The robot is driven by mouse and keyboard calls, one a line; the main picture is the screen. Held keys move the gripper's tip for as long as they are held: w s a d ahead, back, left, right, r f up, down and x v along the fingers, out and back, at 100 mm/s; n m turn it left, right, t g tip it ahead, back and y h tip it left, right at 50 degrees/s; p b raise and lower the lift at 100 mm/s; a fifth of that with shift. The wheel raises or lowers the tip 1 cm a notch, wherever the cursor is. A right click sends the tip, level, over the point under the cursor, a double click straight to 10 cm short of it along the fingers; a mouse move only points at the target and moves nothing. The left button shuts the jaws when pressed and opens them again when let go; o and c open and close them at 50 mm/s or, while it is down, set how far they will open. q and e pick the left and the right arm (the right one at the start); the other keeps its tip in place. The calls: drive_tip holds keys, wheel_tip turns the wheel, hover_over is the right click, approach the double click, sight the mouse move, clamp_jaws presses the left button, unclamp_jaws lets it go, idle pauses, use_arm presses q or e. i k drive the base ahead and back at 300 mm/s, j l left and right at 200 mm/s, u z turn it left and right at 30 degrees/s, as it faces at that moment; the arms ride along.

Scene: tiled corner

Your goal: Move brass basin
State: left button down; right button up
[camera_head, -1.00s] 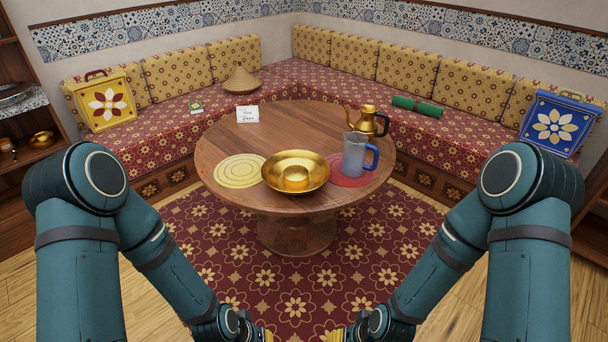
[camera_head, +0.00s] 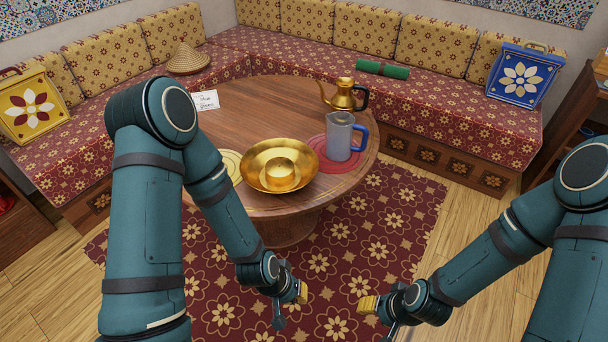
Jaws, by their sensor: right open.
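The brass basin (camera_head: 256,170) is a wide, shiny gold bowl with a round raised middle. It rests near the front edge of the round wooden table (camera_head: 250,104), between a yellow mat (camera_head: 230,163) and a red mat (camera_head: 328,163). My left gripper (camera_head: 291,305) is open and empty over the rug, in front of and below the basin. My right gripper (camera_head: 380,317) is open and empty, further right over the rug. Neither touches the basin. My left arm hides part of the yellow mat.
A grey jug with a blue handle (camera_head: 339,138) stands on the red mat, close right of the basin. A cushioned corner bench (camera_head: 430,106) surrounds the table's far side. The patterned rug (camera_head: 380,215) is clear.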

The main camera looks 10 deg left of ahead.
sight(276, 166)
drive_tip(key=i+j+z, duration=0.15)
drive_tip(key=j+z, duration=0.25)
drive_tip(key=i+j+z, duration=0.1)
drive_tip(key=j+z, duration=0.3)
